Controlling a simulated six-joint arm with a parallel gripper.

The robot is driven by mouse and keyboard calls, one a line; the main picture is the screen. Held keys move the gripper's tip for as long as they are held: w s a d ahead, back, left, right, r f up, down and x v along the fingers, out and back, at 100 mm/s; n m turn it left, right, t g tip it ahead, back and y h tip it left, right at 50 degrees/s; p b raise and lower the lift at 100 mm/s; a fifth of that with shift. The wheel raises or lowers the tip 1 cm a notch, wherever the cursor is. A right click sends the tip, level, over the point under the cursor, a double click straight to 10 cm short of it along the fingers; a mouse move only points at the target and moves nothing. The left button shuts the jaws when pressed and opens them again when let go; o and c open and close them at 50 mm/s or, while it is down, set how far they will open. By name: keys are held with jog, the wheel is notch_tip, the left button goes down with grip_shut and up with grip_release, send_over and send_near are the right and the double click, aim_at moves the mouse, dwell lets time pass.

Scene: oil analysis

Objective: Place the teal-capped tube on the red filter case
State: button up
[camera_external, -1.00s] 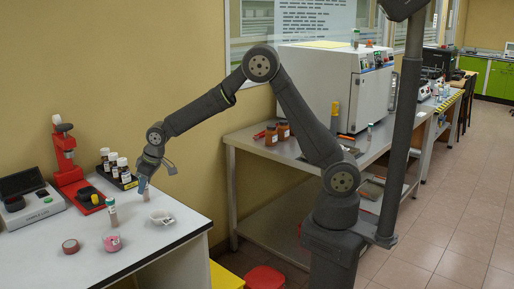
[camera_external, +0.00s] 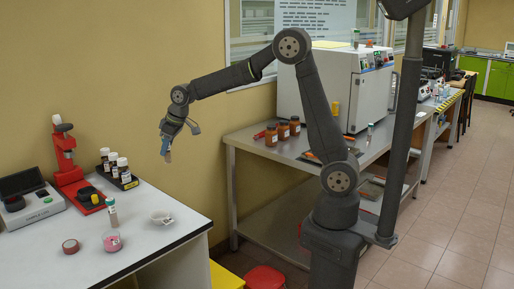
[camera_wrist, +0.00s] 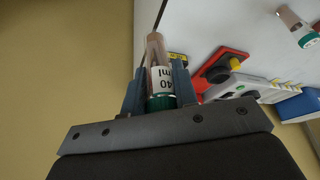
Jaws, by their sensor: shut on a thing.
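My gripper (camera_external: 167,143) is raised above the back right of the white table, near the wall. In the wrist view my gripper (camera_wrist: 155,95) is shut on a tube (camera_wrist: 158,82) with a teal-green cap and a white label reading 40 ml. The cap lies nearest the wrist camera. The held tube is too small to make out clearly in the external view. A small round dull-red case (camera_external: 70,246), which looks like the filter case, lies at the table's front left, well apart from my gripper.
A second tube (camera_external: 113,214) stands on the table; a green-capped tube (camera_wrist: 298,27) shows in the wrist view. Nearby are a pink-filled dish (camera_external: 112,241), a white bowl (camera_external: 160,216), a red stand (camera_external: 67,168) and a rack of bottles (camera_external: 117,178).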

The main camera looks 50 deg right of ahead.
jog(key=shift+w+a+r, duration=0.1)
jog(key=shift+r, duration=0.05)
jog(key=w+a+r+n+g+y, duration=0.15)
jog(key=a+n, duration=0.25)
jog(key=a, duration=1.2)
jog(key=n+g, duration=0.2)
jog(key=n, duration=0.3)
send_over(70, 244)
notch_tip(70, 244, down, 6)
jog(key=shift+t+y, duration=0.25)
jog(key=shift+w+f, duration=0.1)
jog(key=shift+f, duration=1.9)
jog(key=shift+f, duration=0.15)
jog(key=o, duration=1)
